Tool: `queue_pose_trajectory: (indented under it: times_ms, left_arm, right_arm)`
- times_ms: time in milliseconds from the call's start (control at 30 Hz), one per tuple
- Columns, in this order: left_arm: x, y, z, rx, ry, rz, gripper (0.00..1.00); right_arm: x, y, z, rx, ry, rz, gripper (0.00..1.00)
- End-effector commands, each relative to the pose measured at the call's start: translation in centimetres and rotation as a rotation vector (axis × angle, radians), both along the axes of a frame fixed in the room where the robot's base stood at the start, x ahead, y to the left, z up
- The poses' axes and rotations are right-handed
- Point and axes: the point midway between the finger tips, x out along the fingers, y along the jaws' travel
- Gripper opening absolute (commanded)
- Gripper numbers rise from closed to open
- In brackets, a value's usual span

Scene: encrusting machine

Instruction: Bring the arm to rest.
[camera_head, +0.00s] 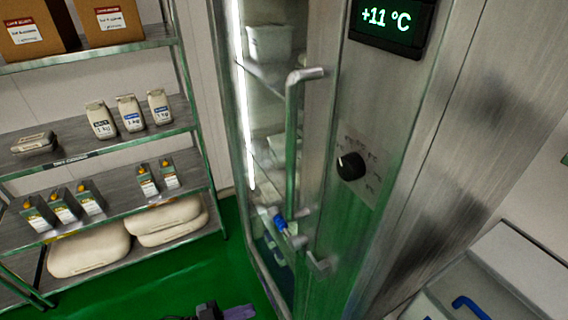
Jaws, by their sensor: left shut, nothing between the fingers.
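My left gripper (228,312) shows only in part at the bottom edge of the head view, dark with a purple piece. It is shut and empty, over the green floor, left of the cabinet's foot. It appears apart from the shelves and the cabinet. The rest of my left arm is cut off by the frame. My right gripper is not in view.
A steel cabinet (395,130) with a glass door, a long vertical handle (292,150) and a knob (351,166) stands at centre. Its display (388,22) reads +11 °C. Shelving (110,145) with bags and cartons stands left. Green floor (160,275) lies clear between.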

Motion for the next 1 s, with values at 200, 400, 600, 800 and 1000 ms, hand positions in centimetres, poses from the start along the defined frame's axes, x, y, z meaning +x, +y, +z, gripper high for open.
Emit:
queue_pose_trajectory:
  times_ms: [200,400,600,800,1000]
  left_arm:
    - [-6.1,-4.5,-1.8,-0.079,0.095,0.106,0.0]
    - [-7.3,-3.7,-3.0,0.104,0.197,0.413,0.0]
    - [-9.0,1.9,-3.9,0.375,0.399,0.706,0.0]
    - [-12.3,7.5,-3.6,0.609,0.632,0.858,0.0]
    - [-16.4,10.4,-3.8,0.797,0.839,0.862,0.0]
  right_arm:
    - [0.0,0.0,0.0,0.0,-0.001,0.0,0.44]
    - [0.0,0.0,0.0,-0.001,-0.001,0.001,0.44]
    - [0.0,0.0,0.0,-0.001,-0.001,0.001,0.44]
    - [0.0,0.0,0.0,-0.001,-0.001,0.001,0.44]
    - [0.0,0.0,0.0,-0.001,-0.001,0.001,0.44]
